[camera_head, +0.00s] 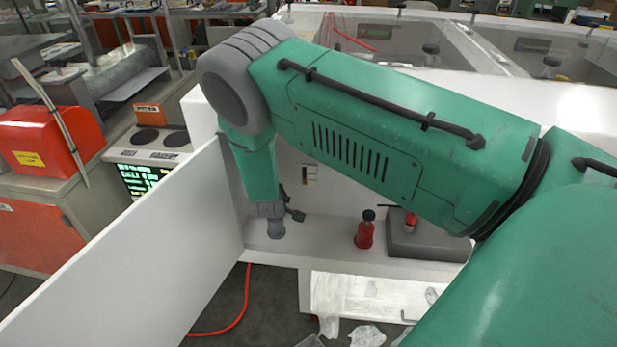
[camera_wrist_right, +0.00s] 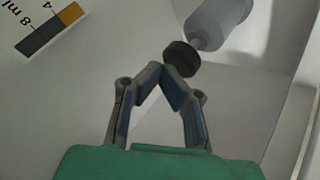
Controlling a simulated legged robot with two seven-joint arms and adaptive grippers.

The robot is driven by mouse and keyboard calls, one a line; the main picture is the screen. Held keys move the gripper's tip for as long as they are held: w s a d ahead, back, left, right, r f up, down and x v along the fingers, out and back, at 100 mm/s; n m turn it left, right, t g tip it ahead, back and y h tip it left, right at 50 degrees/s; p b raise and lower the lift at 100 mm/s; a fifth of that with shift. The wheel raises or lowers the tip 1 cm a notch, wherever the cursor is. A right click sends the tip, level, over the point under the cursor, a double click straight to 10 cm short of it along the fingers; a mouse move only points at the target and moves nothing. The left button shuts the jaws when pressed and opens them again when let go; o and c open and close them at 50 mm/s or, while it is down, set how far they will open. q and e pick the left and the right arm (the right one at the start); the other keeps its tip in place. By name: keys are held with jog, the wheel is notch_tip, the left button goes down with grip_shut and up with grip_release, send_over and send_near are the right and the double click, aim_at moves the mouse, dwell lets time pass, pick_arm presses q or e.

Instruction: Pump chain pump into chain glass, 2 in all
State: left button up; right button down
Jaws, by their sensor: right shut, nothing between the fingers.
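A grey bottle (camera_head: 275,229) stands on the white surface, partly hidden under my right forearm. In the right wrist view a grey bottle (camera_wrist_right: 216,20) has a thin neck and a round dark pump head (camera_wrist_right: 182,59). My right gripper (camera_wrist_right: 161,72) is shut and empty, its fingertips close beside the pump head. I cannot tell whether they touch. In the head view it is mostly hidden by my arm. A red bottle (camera_head: 364,234) with a black pump top stands upright to the right. A small red item (camera_head: 410,219) is on a grey block. My left gripper is out of view.
The grey block (camera_head: 428,242) stands right of the red bottle. A gauge card (camera_wrist_right: 50,30) marked 4 and 8 ml is at upper left in the wrist view. A white panel (camera_head: 140,250) walls off the left. A white tray (camera_head: 365,298) is in front.

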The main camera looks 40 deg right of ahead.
jog(key=shift+s+f+b, duration=0.1)
jog(key=shift+f+b, duration=0.35)
jog(key=shift+f, duration=0.1)
dwell(0.5)
jog(key=shift+a+r+p, duration=0.15)
jog(key=shift+r+p, duration=0.55)
jog(key=shift+r, duration=0.4)
notch_tip(320, 180, up, 6)
jog(key=p, duration=0.4)
dwell(0.7)
